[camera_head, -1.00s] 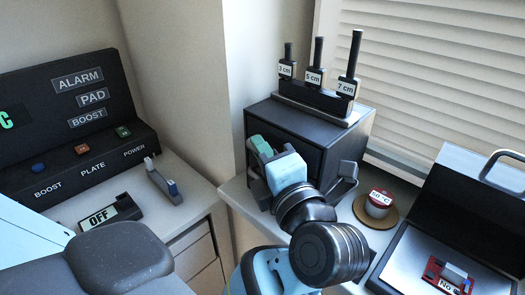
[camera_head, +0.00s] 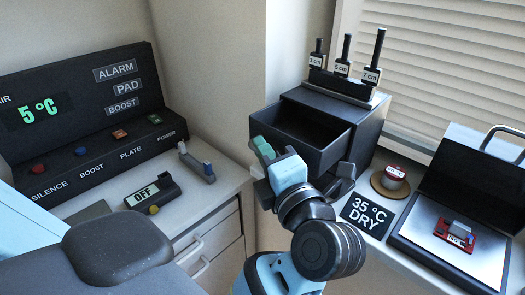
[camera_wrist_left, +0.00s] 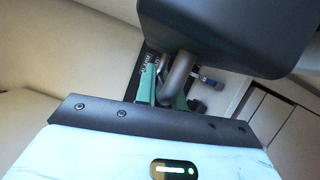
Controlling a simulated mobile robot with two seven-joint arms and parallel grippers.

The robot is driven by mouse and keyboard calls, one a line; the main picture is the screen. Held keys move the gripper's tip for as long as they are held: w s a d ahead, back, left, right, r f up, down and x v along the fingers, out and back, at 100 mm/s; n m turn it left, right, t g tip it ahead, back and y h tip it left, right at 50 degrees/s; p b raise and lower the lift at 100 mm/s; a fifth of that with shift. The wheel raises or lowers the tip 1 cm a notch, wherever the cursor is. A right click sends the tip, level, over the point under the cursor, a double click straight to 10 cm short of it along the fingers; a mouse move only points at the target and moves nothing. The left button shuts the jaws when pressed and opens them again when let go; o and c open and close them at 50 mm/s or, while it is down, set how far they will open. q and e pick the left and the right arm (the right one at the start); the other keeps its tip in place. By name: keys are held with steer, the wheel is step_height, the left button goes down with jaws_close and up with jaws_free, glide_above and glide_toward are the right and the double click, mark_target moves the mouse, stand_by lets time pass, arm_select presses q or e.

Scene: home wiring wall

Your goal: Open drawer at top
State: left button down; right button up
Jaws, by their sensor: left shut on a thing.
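The dark cabinet (camera_head: 365,125) stands on the counter, and its top drawer (camera_head: 338,147) is pulled out, with the empty-looking inside showing from above. My left gripper (camera_head: 262,148), with green fingers, is at the drawer's front. In the left wrist view my left gripper (camera_wrist_left: 164,92) is shut on the curved grey handle (camera_wrist_left: 180,72), just below the dark drawer (camera_wrist_left: 225,35). In the head view the handle is hidden behind my gripper and wrist. My right gripper is not in view.
A rack of labelled black-handled tools (camera_head: 343,85) stands on the cabinet. Right of it are a red-and-white round item (camera_head: 394,174), a "35 °C DRY" sign (camera_head: 367,216) and an open case (camera_head: 450,245). A control panel (camera_head: 85,115) stands at the left.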

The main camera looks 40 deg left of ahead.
arm_select(q)
steer(key=shift+w, duration=0.15)
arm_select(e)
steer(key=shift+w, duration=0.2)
arm_select(q)
steer(key=c, duration=1.5)
jaws_free()
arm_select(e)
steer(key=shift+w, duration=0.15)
arm_select(q)
steer(key=shift+d, duration=0.2)
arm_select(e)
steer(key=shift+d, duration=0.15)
